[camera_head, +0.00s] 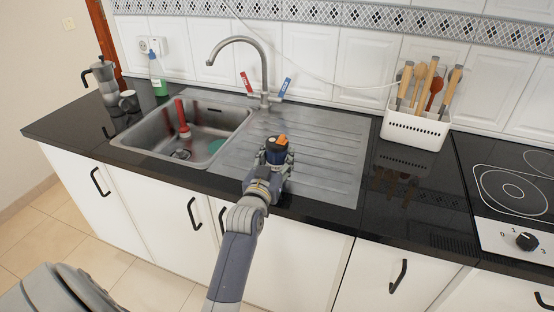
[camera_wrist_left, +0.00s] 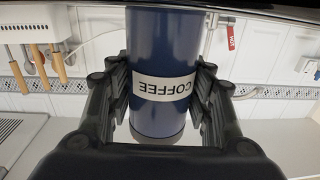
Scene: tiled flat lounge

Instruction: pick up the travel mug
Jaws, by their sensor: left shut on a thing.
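The travel mug (camera_head: 276,150) is dark blue with an orange and black top. In the head view it is on or just above the ribbed drainboard (camera_head: 330,150), right of the sink basin; my gripper hides its lower part. In the left wrist view the mug (camera_wrist_left: 160,45) fills the middle, with a white COFFEE label, and the picture is upside down. My left gripper (camera_head: 272,172) is shut on the mug, one finger on each side. I cannot tell whether the mug's base touches the drainboard. My right gripper is not in view.
The tap (camera_head: 264,75) stands behind the mug. A white utensil holder (camera_head: 413,128) and a cooktop (camera_head: 510,185) are to the right. A moka pot (camera_head: 104,80), cup (camera_head: 129,101) and soap bottle (camera_head: 158,76) are left.

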